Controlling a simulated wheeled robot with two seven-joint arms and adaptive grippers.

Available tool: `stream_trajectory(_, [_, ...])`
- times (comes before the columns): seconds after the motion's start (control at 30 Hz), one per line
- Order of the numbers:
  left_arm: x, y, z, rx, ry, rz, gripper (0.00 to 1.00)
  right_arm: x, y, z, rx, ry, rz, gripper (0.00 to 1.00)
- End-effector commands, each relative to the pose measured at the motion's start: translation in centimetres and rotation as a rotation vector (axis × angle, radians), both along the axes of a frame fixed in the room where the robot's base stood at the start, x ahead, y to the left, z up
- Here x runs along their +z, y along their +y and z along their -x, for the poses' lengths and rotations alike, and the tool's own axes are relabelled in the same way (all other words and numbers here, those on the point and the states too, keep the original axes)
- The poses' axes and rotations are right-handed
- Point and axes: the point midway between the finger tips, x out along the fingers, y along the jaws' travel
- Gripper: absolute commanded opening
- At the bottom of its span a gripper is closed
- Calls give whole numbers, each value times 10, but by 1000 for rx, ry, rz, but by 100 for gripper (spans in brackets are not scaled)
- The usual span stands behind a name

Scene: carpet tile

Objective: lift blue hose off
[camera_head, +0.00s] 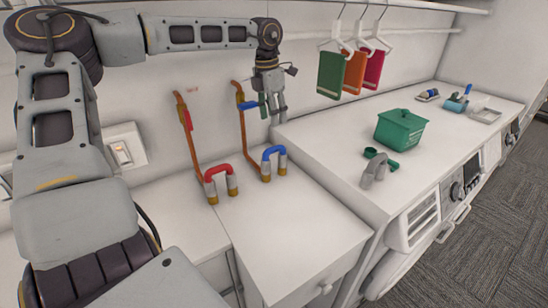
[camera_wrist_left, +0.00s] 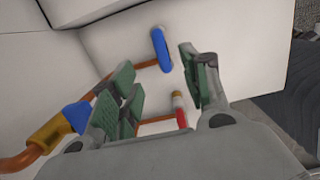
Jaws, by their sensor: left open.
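The blue hose (camera_head: 273,153) is a short upside-down U with grey and brass ends, standing on the white counter. In the left wrist view the blue hose (camera_wrist_left: 160,49) shows from above, beyond the fingers. The red hose (camera_head: 218,172) stands to its left and is partly hidden behind my fingers in the wrist view. My left gripper (camera_head: 273,108) points down, above and behind the blue hose and apart from it. It is open, with nothing between its green pads. It hangs close beside the blue valve handle (camera_head: 247,105) on a copper pipe. My right gripper is not in view.
A second copper pipe (camera_head: 188,135) with a red handle stands at left. The higher counter at right holds a green lidded box (camera_head: 401,129) and a grey arched item (camera_head: 375,169). Towels (camera_head: 331,74) hang behind. The counter in front of the hoses is clear.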

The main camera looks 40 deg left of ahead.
Motion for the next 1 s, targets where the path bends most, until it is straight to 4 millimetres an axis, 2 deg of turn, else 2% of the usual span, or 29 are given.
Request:
stream_trajectory(0.6, [-72, -2, -7, 0, 3, 0, 46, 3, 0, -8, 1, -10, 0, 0])
stream_trajectory(0.77, [-81, -2, -8, 0, 1, 0, 46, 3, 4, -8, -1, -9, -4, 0])
stream_trajectory(1.0, [-82, -2, -8, 0, 1, 0, 46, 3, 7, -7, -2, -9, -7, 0])
